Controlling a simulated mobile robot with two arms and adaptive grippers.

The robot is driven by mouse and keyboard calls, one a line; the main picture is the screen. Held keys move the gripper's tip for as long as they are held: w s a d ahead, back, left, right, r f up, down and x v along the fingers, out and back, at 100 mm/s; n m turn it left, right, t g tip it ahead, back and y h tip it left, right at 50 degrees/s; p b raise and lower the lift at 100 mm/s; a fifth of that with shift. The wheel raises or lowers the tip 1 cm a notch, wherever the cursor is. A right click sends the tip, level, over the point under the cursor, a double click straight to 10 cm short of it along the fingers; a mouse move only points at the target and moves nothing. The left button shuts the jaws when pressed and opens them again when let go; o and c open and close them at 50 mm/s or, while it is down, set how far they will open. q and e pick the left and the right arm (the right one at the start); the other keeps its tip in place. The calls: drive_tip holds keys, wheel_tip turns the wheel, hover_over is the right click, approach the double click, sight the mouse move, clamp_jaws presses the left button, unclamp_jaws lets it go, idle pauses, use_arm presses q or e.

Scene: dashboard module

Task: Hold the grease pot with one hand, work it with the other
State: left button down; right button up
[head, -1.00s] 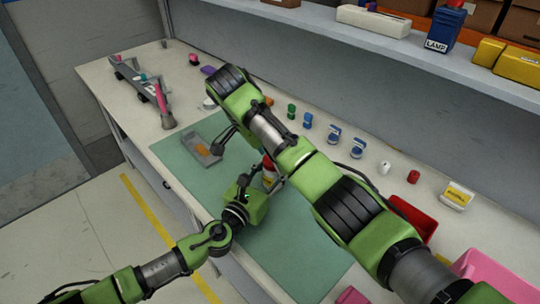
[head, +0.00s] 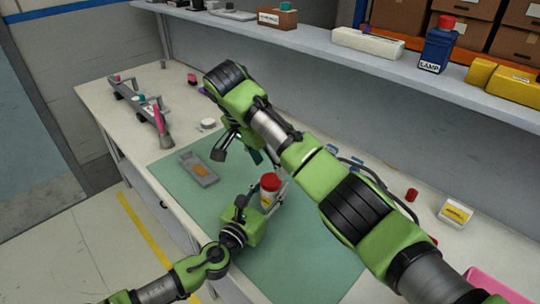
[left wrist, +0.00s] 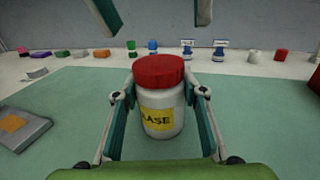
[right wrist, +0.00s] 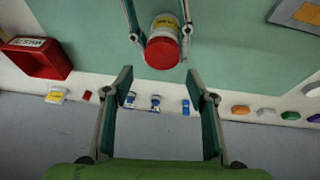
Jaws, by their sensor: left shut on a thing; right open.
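The grease pot (head: 268,192) is a white jar with a red lid and a yellow label, upright over the green mat. My left gripper (head: 262,203) is shut on its body. In the left wrist view the pot (left wrist: 159,105) sits between the two fingers, with part of the word on its label showing. My right gripper (head: 236,150) is open and empty, above and behind the pot in the head view. In the right wrist view the red lid (right wrist: 162,53) lies beyond the open fingertips (right wrist: 160,80), apart from them.
A grey tray (head: 206,178) with an orange patch lies on the green mat (head: 290,255). Several small coloured items line the back of the bench, with a red bin (right wrist: 36,60) among them. A shelf (head: 310,45) with boxes runs above. The mat's front is clear.

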sight(271, 179)
drive_tip(key=n, duration=0.6)
drive_tip(key=shift+w+d+r+g+y, duration=0.2)
drive_tip(key=shift+g+y, duration=0.1)
drive_tip(key=shift+y, duration=0.1)
drive_tip(key=n, duration=0.5)
drive_tip(key=shift+d+r+n+g+y, duration=0.15)
drive_tip(key=shift+r+n+g+y, duration=0.15)
drive_tip(key=n, duration=0.2)
drive_tip(key=r+n+y, duration=0.1)
drive_tip(key=n, duration=0.2)
drive_tip(key=shift+d+n+g, duration=0.1)
drive_tip(key=shift+n+g, duration=0.2)
drive_tip(key=shift+g, duration=0.1)
drive_tip(key=n, duration=0.2)
drive_tip(key=r+n+y, duration=0.1)
drive_tip(key=n, duration=0.2)
drive_tip(key=shift+r, duration=0.1)
drive_tip(key=shift+f, duration=4.05)
